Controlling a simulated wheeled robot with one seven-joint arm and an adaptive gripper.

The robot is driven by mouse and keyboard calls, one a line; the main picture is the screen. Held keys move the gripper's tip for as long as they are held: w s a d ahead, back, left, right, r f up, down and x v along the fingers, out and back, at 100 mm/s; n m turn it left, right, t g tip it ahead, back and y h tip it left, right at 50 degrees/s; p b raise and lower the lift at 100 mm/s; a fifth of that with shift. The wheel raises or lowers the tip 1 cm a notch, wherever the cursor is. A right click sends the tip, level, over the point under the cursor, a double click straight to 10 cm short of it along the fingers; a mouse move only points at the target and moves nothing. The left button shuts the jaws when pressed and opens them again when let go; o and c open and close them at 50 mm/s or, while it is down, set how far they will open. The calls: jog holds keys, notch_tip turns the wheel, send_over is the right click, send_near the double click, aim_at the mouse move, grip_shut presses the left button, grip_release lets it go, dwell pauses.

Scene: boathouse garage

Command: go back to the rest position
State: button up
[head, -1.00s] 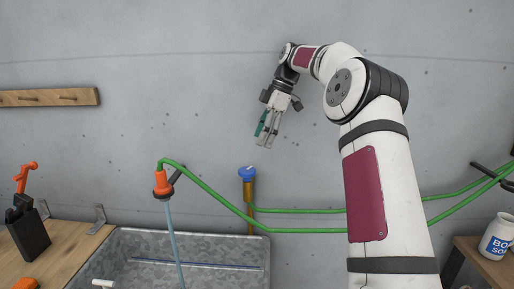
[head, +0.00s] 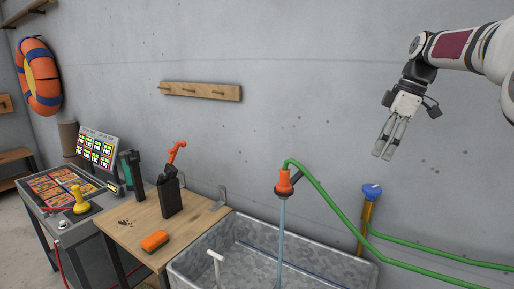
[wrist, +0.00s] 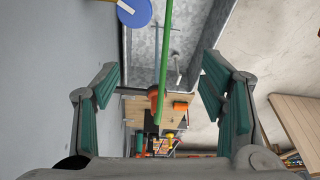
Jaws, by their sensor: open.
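My gripper (head: 388,138) is in the upper right of the head view, raised in front of the grey wall and above the hose. Its fingers point down and hold nothing. In the wrist view my gripper (wrist: 160,100) shows its two teal-padded fingers spread wide apart at left and right, with no object between the pads. The green hose (wrist: 165,45) and the trough lie beyond the fingers.
A metal trough (head: 190,265) stands below, with an orange nozzle (head: 284,182) on a green hose (head: 330,205) pouring water into it. A blue-topped tap (head: 371,191) stands behind. A wooden table (head: 125,225) holds an orange sponge (head: 155,241) and a black holder (head: 170,197).

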jog(key=s+a+r+m+t+h, duration=0.1)
jog(key=s+a+r+m+h, duration=0.15)
jog(key=s+a, duration=0.4)
jog(key=s+a+r+m+h, duration=0.1)
jog(key=s+a+m, duration=0.2)
jog(key=s+a, duration=0.4)
jog(key=s+f+m+t, duration=0.1)
jog(key=s+f+m, duration=0.1)
jog(key=s, duration=0.4)
jog(key=s+a+f+m+t, duration=0.1)
jog(key=s+f+m, duration=0.2)
jog(key=s, duration=0.4)
jog(key=s+f+m+t, duration=0.1)
jog(key=s+f+m, duration=0.1)
jog(key=s+f, duration=0.2)
jog(key=s, duration=0.3)
jog(key=shift+s+a, duration=0.2)
